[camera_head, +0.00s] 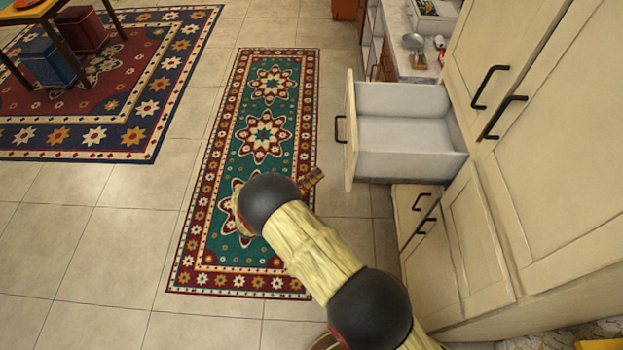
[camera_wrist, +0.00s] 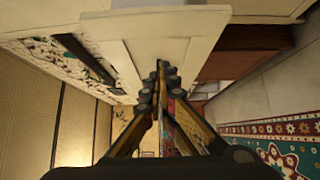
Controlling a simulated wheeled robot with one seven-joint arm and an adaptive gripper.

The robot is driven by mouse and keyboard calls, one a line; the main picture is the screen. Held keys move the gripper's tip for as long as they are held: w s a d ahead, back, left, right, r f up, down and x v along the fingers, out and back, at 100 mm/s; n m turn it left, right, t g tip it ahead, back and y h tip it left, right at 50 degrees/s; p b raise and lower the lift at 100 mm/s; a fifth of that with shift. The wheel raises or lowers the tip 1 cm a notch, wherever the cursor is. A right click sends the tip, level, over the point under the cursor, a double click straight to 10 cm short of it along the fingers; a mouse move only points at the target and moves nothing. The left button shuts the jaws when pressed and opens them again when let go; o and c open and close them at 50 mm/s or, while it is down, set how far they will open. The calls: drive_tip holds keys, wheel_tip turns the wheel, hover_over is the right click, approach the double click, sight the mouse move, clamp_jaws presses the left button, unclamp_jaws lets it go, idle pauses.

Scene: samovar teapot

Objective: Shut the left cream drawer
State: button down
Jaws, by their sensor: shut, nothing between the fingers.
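The cream drawer (camera_head: 405,165) is pulled well out of the cabinet in the head view. It looks empty, with a pale inside, and its front panel (camera_head: 350,160) with a black handle (camera_head: 340,129) faces left. My gripper (camera_head: 312,179) is in front of the drawer, left of and lower in the picture than its handle, apart from it there. In the wrist view my gripper (camera_wrist: 163,68) has its fingers together with nothing held. A cream panel (camera_wrist: 150,52) is just beyond the fingertips; I cannot tell whether they touch it.
Tall cream cabinet doors (camera_head: 540,130) stand right of the drawer. A lower drawer (camera_head: 408,212) is shut beneath it. A counter (camera_head: 400,40) with utensils lies behind.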

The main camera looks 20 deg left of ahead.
drive_tip(key=w+d+b, duration=0.1)
drive_tip(key=w+d, duration=0.4)
drive_tip(key=d, duration=0.1)
drive_tip(key=shift+w+d, duration=0.3)
drive_tip(key=shift+w, duration=0.1)
